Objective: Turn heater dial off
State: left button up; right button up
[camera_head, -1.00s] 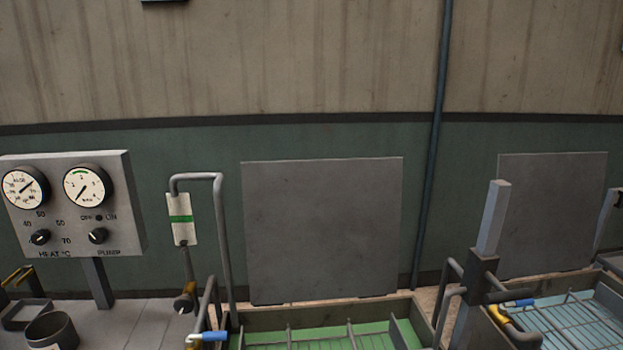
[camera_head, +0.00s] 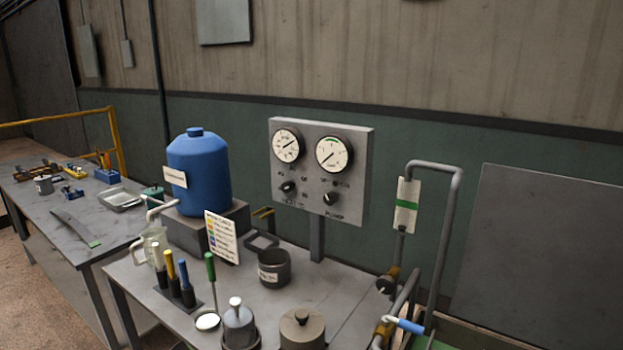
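Neither of my grippers shows in the view.
A blue jug (camera_head: 200,170) stands on a grey block left of the panel. A dark cup (camera_head: 274,268), several coloured-handled tools and metal pots crowd the bench front. A bent pipe (camera_head: 447,230) rises right of the panel. A second table (camera_head: 60,225) stands at far left.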

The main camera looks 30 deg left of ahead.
aim_at(287, 187)
jog(key=u, duration=0.95)
